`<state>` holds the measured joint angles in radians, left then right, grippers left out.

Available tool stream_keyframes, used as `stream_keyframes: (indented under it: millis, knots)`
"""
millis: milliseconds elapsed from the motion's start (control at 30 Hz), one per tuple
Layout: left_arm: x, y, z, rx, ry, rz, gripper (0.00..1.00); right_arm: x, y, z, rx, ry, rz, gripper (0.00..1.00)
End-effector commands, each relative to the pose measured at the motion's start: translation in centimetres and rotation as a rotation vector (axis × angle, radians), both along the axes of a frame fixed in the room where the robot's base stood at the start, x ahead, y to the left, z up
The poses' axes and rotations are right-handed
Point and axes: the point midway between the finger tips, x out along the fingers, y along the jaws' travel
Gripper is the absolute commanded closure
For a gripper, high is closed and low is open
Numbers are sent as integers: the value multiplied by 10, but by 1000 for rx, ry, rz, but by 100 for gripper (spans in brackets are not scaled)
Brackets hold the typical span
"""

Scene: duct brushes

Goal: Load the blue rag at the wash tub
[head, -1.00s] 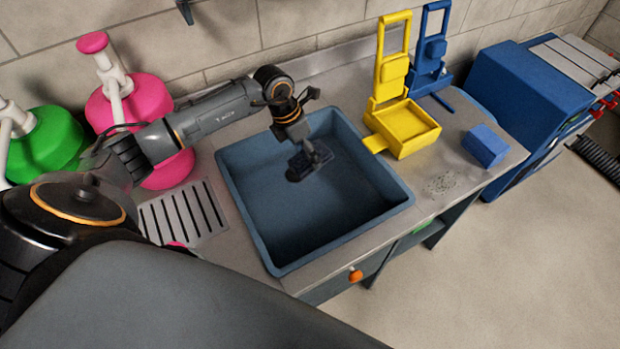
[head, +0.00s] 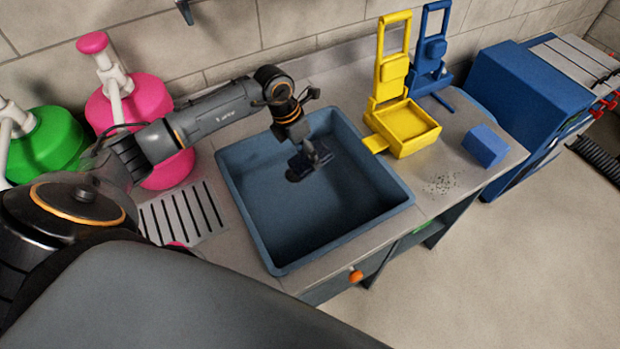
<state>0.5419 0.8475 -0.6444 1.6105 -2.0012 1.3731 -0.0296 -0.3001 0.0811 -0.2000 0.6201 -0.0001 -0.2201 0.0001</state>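The wash tub (head: 386,208) is a square blue-grey basin set in the metal counter. My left arm comes in from the left, and my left gripper (head: 309,162) points down inside the tub, near its back left part. The gripper's fingertips look dark and small, with a dark patch beneath them. I cannot tell whether they hold a dark cloth. A bright blue folded block (head: 485,146), possibly the blue rag, lies on the counter at the right, apart from the gripper. My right gripper is not in view.
A yellow tray stand (head: 405,130) and a blue stand (head: 430,65) stand right of the tub. Dark specks (head: 441,184) lie on the counter. Pink (head: 160,100) and green (head: 50,145) containers stand left, beside a slotted drain (head: 180,213). A blue cabinet (head: 525,90) stands right.

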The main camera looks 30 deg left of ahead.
Motion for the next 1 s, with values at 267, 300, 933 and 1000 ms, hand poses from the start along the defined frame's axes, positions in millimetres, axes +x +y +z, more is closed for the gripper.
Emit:
stream_keyframes:
  millis: [267, 300, 933, 1000]
  knots:
    - [0, 0, 0, 0, 0, 0, 62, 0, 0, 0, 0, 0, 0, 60]
    - [0, 0, 1, 0, 0, 0, 62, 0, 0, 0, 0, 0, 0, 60]
    - [0, 0, 41, 0, 0, 0, 62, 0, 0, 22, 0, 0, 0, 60]
    - [0, 0, 40, 0, 0, 0, 62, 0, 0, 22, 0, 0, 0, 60]
